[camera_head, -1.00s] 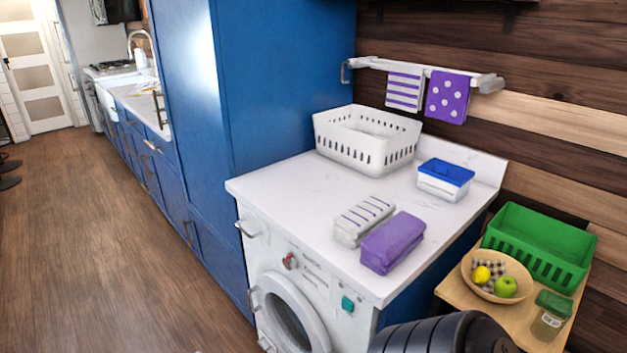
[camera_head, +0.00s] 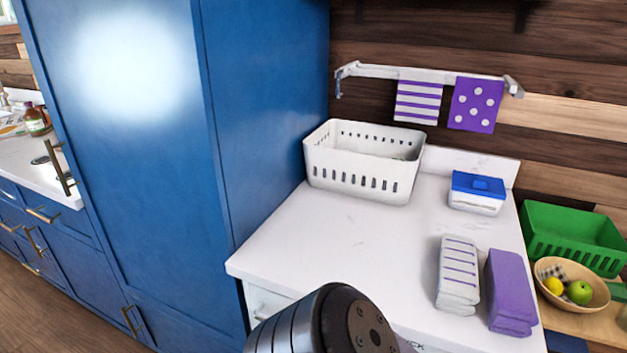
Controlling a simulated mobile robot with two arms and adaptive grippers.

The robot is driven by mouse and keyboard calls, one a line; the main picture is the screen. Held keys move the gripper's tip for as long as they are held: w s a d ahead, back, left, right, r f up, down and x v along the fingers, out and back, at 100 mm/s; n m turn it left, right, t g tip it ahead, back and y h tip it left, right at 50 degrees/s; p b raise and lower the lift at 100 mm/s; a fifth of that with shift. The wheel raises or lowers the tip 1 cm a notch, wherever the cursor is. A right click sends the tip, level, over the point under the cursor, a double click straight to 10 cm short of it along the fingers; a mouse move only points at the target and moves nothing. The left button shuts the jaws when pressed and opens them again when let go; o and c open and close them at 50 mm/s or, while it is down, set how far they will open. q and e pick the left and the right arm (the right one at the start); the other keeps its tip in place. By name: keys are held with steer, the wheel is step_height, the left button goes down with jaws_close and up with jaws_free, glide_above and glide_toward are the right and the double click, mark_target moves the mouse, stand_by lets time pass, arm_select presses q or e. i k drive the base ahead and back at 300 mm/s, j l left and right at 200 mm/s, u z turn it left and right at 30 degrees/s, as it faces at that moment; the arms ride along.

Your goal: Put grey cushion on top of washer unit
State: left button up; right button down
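The washer unit (camera_head: 350,235) has a white top and stands right of the tall blue cabinet. Its front is mostly below the picture or hidden behind a dark round part of my arm at the bottom middle. On its top are a white basket, a blue-lidded tub and two folded towels, with a bare stretch at the front left and middle. I see no grey cushion in the head view. Neither gripper's fingers show, so I cannot see what they hold.
The white basket (camera_head: 360,186) stands at the back left, the blue-lidded tub (camera_head: 477,193) at the back right. The striped towel (camera_head: 457,272) and purple towel (camera_head: 510,290) lie near the front right. A green crate (camera_head: 570,238) and fruit bowl (camera_head: 590,302) stand farther right.

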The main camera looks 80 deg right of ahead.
mark_target(363, 239)
steer(key=i+j+z, duration=0.1)
steer(key=i+z, duration=0.35)
steer(key=i+j+z, duration=0.4)
steer(key=i, duration=0.15)
steer(key=l+z, duration=0.1)
steer(key=z, duration=1.8)
